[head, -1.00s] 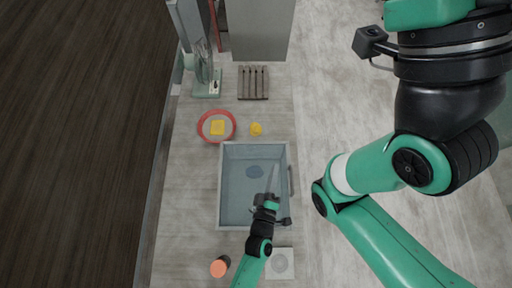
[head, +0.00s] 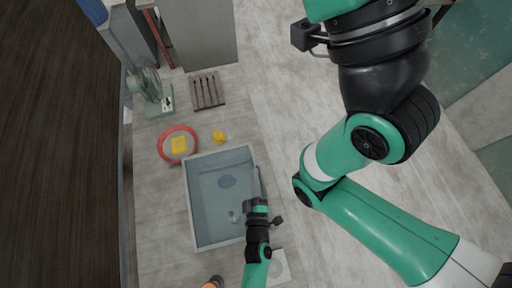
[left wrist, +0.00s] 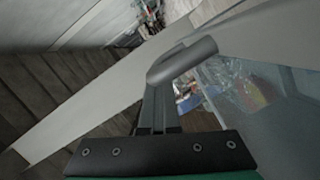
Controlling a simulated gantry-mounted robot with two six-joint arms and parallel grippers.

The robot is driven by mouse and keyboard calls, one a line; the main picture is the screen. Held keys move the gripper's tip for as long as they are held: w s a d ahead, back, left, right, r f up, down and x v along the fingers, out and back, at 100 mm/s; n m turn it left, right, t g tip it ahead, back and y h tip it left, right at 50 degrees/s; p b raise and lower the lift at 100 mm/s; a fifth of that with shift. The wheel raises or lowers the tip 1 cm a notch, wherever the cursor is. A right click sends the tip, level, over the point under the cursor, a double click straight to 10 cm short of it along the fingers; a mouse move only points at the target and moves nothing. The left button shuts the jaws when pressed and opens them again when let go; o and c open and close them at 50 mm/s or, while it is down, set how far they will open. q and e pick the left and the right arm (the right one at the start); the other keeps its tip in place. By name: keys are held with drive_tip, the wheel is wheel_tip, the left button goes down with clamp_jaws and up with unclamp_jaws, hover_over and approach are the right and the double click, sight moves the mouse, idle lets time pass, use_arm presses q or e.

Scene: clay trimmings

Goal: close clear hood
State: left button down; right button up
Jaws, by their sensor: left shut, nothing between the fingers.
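The clear hood appears as a grey-framed rectangular box with a see-through top (head: 208,215) in the head view. A dark blue round patch and a small pale thing show through or inside it. How far open the hood stands I cannot tell. My left gripper (head: 257,203) is at its lower right edge, beside a thin bar-like handle (head: 261,180). In the left wrist view my left fingers (left wrist: 156,108) are shut and empty, with the grey rounded handle bar (left wrist: 183,60) at their tips; contact is unclear. A see-through pane (left wrist: 265,95) lies to the right. My right gripper is out of view.
A red-rimmed round dish (head: 164,157) with a yellow block (head: 179,145), a small yellow piece (head: 219,137), a slatted wooden rack (head: 207,91) and a green stand (head: 151,92) are beyond the hood. An orange-topped thing (head: 213,282) is near the bottom edge.

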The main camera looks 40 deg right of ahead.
use_arm(q)
drive_tip(key=shift+s+d+f, duration=0.1)
drive_tip(key=shift+s+f, duration=0.1)
wheel_tip(320, 180, up, 4)
drive_tip(key=p, duration=0.3)
drive_tip(key=shift+r, duration=0.25)
drive_tip(key=s+a+r+p, duration=0.2)
drive_tip(key=s+r+p, duration=0.1)
drive_tip(key=s, duration=0.3)
drive_tip(key=s+a+r+p, duration=0.2)
drive_tip(key=s+r+p, duration=0.1)
drive_tip(key=s+r, duration=0.3)
drive_tip(key=shift+s+a+p, duration=0.35)
drive_tip(key=shift+s, duration=0.1)
